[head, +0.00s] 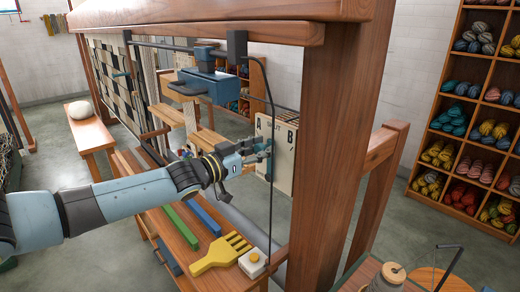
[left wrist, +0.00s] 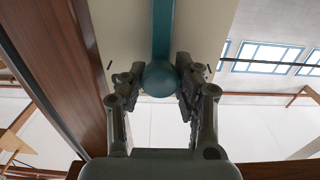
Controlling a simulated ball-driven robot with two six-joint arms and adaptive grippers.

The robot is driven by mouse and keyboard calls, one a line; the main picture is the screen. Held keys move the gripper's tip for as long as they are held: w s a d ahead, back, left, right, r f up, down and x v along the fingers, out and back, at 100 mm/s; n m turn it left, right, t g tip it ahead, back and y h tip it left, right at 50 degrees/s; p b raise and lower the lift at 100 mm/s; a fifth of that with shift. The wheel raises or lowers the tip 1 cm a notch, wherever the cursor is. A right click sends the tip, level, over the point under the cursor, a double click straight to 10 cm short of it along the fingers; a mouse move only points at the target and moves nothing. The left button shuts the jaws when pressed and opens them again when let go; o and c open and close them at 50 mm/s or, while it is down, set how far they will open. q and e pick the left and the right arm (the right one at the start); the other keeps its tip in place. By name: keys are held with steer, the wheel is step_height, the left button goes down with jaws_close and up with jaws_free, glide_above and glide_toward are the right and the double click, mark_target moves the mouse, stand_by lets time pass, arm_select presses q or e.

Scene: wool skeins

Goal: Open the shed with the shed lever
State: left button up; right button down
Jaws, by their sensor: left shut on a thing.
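The shed lever (left wrist: 160,35) is a teal bar ending in a round teal knob, seen in the left wrist view. It lies in front of a cream board, which in the head view is a panel (head: 284,172) marked A and B. My left gripper (head: 258,151) reaches this panel from the left in the head view. In the left wrist view its two dark fingers stand on either side of the knob (left wrist: 160,80) and are shut on it. In the head view the gripper hides most of the lever, so its position between A and B is unclear.
A wooden loom post (head: 333,150) stands right of the panel. Below my arm, a bench holds a green bar (head: 180,227), a blue bar (head: 205,218), a yellow comb (head: 221,253) and a white block (head: 252,263). A thin dark rod (head: 271,200) hangs beside the panel.

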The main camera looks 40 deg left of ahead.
arm_select(q)
jaws_close()
steer(key=shift+d+m+p, duration=0.3)
steer(key=shift+d+m, duration=0.05)
steer(key=shift+m, duration=0.05)
steer(key=shift+s+d+f+m+p, duration=0.15)
steer(key=shift+d+m+p, duration=0.2)
steer(key=shift+d+m, duration=0.55)
steer(key=shift+s+d+f+m, duration=0.1)
steer(key=shift+d+f+m, duration=0.15)
steer(key=shift+d+m, duration=0.45)
steer(key=shift+d+f+m, duration=0.25)
steer(key=shift+d+m, duration=0.2)
steer(key=shift+m, duration=0.35)
steer(key=shift+d, duration=0.1)
